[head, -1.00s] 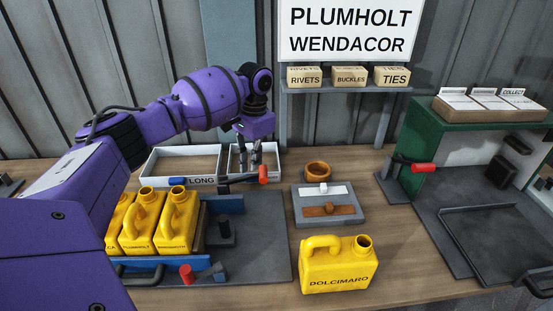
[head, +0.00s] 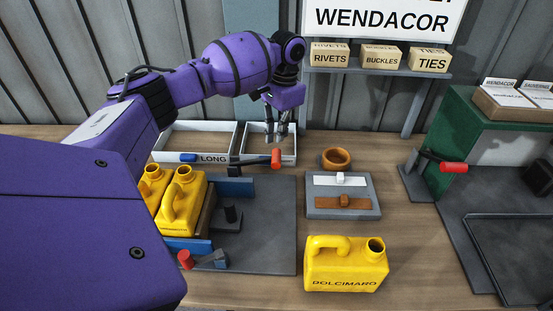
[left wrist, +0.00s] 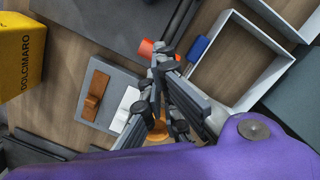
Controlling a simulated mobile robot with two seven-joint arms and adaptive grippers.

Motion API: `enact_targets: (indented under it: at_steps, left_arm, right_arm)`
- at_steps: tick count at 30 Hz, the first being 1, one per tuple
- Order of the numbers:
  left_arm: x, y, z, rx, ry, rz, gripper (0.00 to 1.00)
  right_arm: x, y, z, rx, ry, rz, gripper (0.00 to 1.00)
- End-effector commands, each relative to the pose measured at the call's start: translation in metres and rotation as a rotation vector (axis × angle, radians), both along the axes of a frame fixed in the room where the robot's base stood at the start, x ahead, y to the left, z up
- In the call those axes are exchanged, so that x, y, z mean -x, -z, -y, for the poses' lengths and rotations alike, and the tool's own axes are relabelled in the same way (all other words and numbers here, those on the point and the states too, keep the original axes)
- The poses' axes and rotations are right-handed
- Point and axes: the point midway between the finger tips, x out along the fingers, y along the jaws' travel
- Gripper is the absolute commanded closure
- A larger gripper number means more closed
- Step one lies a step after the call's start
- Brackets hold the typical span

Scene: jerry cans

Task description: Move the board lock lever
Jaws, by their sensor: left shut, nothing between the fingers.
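A lever with a black arm and a red knob (head: 276,158) stands at the back edge of the left grey board (head: 268,230). The red knob also shows in the left wrist view (left wrist: 146,48). My left gripper (head: 276,139) is shut and empty, pointing down just behind and above the knob, over the white trays. In the left wrist view the fingers (left wrist: 158,85) are together and the knob is close to their tips; I cannot tell whether they touch. Another red-handled lever (head: 453,167) stands beside the green stand at right. My right gripper is not in view.
White trays (head: 160,145) lie behind the board. Yellow cans (head: 183,205) stand on the left board, partly hidden by my arm. A DOLCIMARO can (head: 345,265) stands in front, right of the board. A grey plate (head: 343,181) with white and brown bars lies between the levers.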

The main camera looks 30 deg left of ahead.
Motion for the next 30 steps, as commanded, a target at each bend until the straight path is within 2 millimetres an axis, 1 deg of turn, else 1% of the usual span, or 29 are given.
enact_targets:
  at_steps: [1, 3, 9, 12, 16, 27, 30]
  left_arm:
    - [0.002, 0.015, -0.001, -0.002, 0.0, -0.011, 1.0]
    - [0.003, 0.026, -0.001, -0.002, 0.0, -0.011, 1.0]
    - [0.005, 0.049, -0.002, -0.002, 0.0, -0.01, 1.0]
    - [0.006, 0.055, -0.002, -0.001, 0.0, -0.007, 1.0]
    - [0.006, 0.058, -0.002, 0.0, 0.0, -0.004, 1.0]
    - [0.006, 0.057, -0.002, -0.001, 0.0, -0.002, 1.0]
    - [0.006, 0.06, -0.002, -0.001, 0.0, -0.003, 1.0]
  right_arm:
    - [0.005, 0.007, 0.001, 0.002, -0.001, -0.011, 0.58]
    - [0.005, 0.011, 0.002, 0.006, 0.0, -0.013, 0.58]
    - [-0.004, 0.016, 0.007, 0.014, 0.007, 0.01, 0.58]
    - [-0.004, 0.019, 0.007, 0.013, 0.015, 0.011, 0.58]
    - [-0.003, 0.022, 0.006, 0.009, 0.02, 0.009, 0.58]
    - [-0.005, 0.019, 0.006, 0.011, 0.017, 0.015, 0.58]
    - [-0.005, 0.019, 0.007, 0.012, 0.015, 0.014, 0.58]
